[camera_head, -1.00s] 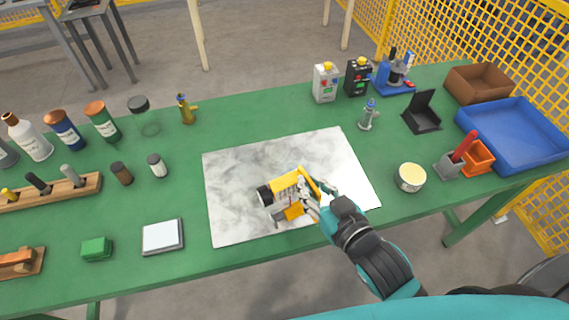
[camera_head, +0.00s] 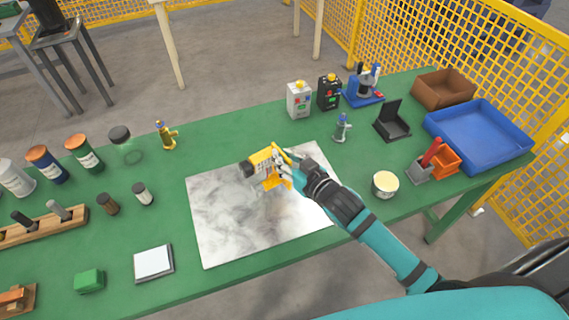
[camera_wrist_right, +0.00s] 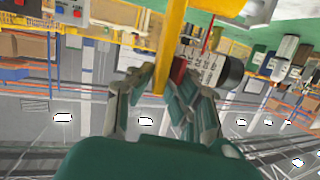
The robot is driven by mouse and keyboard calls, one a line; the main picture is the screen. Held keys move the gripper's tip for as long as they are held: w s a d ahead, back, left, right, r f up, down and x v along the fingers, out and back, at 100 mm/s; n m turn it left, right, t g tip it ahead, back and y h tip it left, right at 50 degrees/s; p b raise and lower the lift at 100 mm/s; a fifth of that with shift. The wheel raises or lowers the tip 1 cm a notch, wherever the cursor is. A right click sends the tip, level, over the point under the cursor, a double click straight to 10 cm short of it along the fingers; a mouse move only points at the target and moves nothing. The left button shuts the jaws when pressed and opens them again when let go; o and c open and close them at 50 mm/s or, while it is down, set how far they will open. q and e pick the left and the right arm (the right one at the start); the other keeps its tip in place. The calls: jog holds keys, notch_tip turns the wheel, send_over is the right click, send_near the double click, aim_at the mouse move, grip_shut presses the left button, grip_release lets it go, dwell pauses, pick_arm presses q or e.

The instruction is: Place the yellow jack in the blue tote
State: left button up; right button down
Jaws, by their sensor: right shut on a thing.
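The yellow jack (camera_head: 262,160) has a black round end at its left. My right gripper (camera_head: 284,166) is shut on it and holds it over the marbled white sheet (camera_head: 232,222). In the right wrist view a yellow bar of the jack (camera_wrist_right: 166,50) passes between the fingers of my right gripper (camera_wrist_right: 163,82). The blue tote (camera_head: 478,134) is a wide, shallow, empty tray at the right end of the green table. The jack is well to the left of the tote. My left gripper is not in view.
An orange bin (camera_head: 444,161), a grey holder with a red handle (camera_head: 421,168) and a round tin (camera_head: 385,184) stand between sheet and tote. Yellow mesh fencing (camera_head: 440,45) borders the right side.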

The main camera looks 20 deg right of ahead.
jog(key=shift+a+f, duration=0.1)
jog(key=shift+f, duration=1.6)
jog(key=c, duration=1.3)
grip_release()
jog(key=shift+s, duration=0.1)
jog(key=shift+o, duration=0.2)
